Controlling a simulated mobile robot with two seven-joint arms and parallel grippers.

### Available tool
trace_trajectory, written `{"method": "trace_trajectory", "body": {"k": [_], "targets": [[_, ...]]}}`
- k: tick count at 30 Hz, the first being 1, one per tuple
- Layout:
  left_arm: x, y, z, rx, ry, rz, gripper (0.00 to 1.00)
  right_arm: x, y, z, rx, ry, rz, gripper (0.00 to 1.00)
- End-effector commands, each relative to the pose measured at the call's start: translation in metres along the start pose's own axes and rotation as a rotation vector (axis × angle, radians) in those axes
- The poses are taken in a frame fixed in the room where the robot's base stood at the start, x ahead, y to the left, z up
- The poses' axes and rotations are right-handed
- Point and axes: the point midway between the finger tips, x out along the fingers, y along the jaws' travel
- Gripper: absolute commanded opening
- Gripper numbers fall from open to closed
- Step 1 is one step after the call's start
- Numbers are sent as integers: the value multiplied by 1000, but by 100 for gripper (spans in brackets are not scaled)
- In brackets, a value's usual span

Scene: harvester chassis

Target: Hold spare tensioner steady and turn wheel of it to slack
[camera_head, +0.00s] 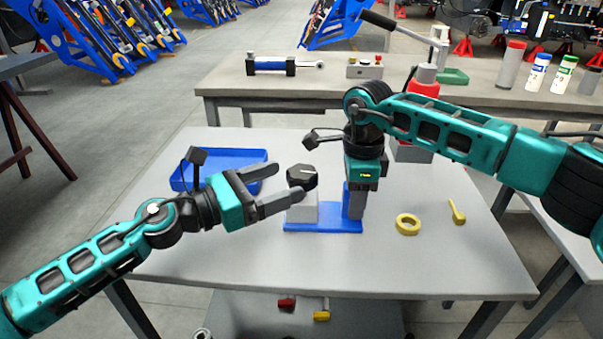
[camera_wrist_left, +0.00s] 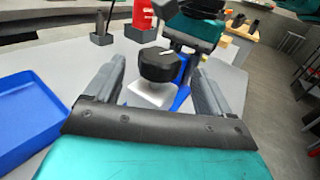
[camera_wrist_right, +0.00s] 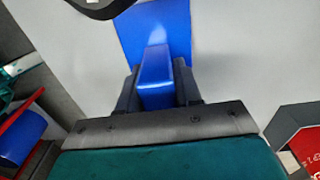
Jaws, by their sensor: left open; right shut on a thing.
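The spare tensioner stands on the table with a blue base (camera_head: 322,225), a pale block (camera_head: 303,211) and a black wheel (camera_head: 301,175) with a white mark on top. A blue upright (camera_wrist_right: 155,75) rises from the base's right side. My right gripper (camera_head: 355,195) points down and is shut on this upright; its fingers flank it in the right wrist view. My left gripper (camera_head: 285,185) is open, with its fingers reaching to either side of the black wheel. In the left wrist view the wheel (camera_wrist_left: 157,65) sits between the finger tips, with visible gaps.
A blue tray (camera_head: 218,163) lies behind my left gripper. A yellow ring (camera_head: 408,224) and a yellow tool (camera_head: 456,211) lie on the right. A red jack-like tool (camera_head: 424,85) stands behind my right arm. The table's front is clear.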

Motion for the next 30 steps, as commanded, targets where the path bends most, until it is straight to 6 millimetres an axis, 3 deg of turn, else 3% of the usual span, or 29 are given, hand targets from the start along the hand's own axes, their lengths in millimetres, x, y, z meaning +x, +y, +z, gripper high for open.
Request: {"method": "trace_trajectory", "body": {"k": [3,9,20,30], "targets": [[24,0,1,0,-2,-1,83,-1,-1,0,2,-1,-2,0],[48,0,0,0,-1,1,83,-1,-1,0,2,-1,-2,0],[54,0,0,-1,0,1,83,-1,-1,0,2,-1,-2,0],[54,0,0,-1,0,1,53,-1,-1,0,2,-1,-2,0]]}}
